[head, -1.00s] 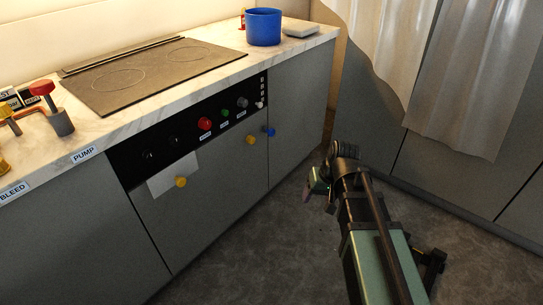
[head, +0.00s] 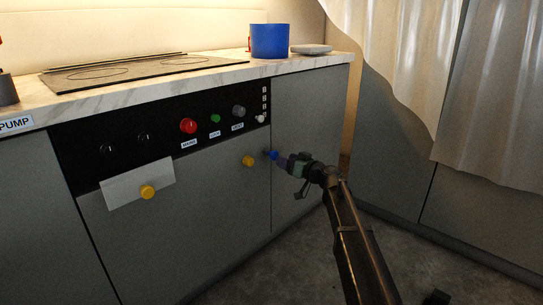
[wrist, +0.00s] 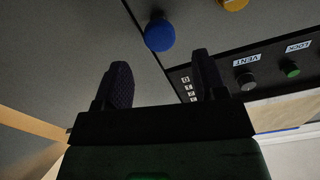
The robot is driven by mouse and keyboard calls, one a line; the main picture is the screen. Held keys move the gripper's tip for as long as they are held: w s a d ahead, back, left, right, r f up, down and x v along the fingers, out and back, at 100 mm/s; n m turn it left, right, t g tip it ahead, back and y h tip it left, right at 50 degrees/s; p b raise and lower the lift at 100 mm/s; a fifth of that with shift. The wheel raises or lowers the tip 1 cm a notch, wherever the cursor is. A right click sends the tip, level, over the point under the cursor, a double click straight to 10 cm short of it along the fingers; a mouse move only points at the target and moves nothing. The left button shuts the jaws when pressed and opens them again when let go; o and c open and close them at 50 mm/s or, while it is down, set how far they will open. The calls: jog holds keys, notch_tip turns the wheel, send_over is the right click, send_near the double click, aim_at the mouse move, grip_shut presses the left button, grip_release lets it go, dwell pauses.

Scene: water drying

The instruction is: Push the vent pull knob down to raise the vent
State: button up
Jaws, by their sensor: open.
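The black control panel carries a grey round knob (head: 238,111) with a VENT label below it. This knob and its label also show upside down at the right of the wrist view (wrist: 247,81). My gripper (head: 286,160) is open and empty, below and to the right of the VENT knob. In the wrist view its two dark fingers (wrist: 163,68) stand apart.
A green knob (head: 215,118) and a red knob (head: 188,125) sit left of the VENT knob. A small white lever (head: 261,118) is to its right. Yellow knobs (head: 248,161) (head: 148,192) are lower down. The blue pot (head: 269,41) stands on the counter.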

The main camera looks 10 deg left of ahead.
aim_at(271, 154)
jog(key=x, duration=0.8)
jog(key=shift+w+a, duration=0.1)
jog(key=shift+a, duration=0.05)
grip_shut()
notch_tip(271, 154, down, 13)
jog(key=b, duration=1.3)
jog(key=shift+r, duration=0.35)
grip_release()
jog(key=shift+f, duration=0.1)
